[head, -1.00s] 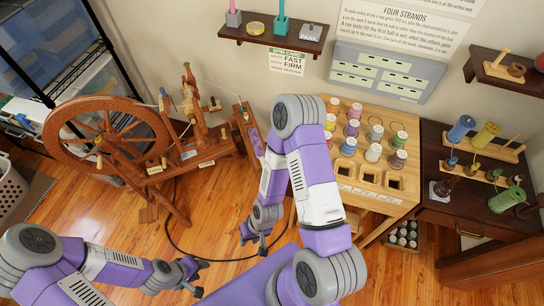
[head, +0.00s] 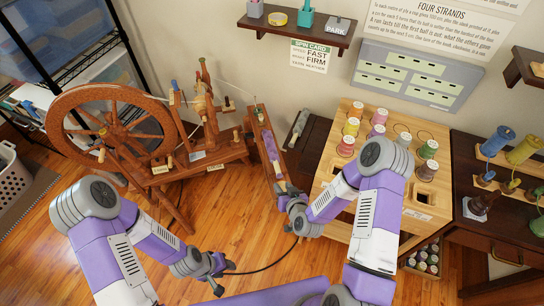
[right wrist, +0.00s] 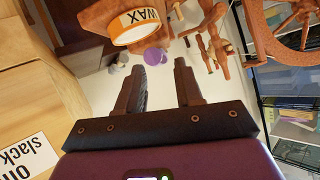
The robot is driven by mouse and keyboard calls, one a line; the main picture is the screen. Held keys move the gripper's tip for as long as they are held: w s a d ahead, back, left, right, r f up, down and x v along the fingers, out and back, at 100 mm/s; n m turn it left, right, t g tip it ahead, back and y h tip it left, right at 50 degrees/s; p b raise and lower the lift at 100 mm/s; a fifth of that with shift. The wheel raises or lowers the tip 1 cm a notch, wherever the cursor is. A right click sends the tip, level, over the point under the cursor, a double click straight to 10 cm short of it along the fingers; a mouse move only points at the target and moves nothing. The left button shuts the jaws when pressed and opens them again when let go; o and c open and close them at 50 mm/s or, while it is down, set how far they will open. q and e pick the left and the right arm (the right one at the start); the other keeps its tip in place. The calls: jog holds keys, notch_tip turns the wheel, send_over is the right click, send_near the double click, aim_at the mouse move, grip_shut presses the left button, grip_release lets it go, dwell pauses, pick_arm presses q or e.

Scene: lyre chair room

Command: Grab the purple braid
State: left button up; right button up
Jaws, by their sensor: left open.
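The purple braid (head: 270,147) lies along a narrow wooden board (head: 262,122) at the right side of the spinning wheel. My right gripper (head: 284,192) is just below the board's near end in the head view, apart from the braid. In the right wrist view its fingers (right wrist: 163,75) stand apart with nothing between them. A rounded purple shape (right wrist: 156,56) shows beyond the fingertips; I cannot tell if it is the braid's end. My left gripper (head: 216,276) is open and empty, low over the floor.
The spinning wheel (head: 110,130) stands left of the board. A wooden rack with several coloured spools (head: 352,126) stands to the right. An orange-rimmed wax tin (right wrist: 136,27) is close beyond my right fingers. A dark cable (head: 265,268) crosses the floor.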

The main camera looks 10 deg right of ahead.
aim_at(279, 174)
jog(key=shift+w+d+t, duration=0.35)
jog(key=shift+w+t, duration=0.15)
jog(key=shift+w+d+r+h, duration=0.1)
jog(key=shift+w+h, duration=0.2)
jog(key=shift+w, duration=0.05)
jog(key=x, duration=0.2)
jog(key=b+x, duration=0.1)
jog(key=x, duration=0.1)
jog(key=b+x, duration=0.1)
jog(key=x, duration=0.1)
jog(key=shift+w+d+f, duration=0.1)
jog(key=shift+f, duration=0.15)
jog(key=shift+w+b, duration=0.25)
jog(key=shift+b, duration=0.05)
jog(key=shift+c, duration=0.5)
grip_shut()
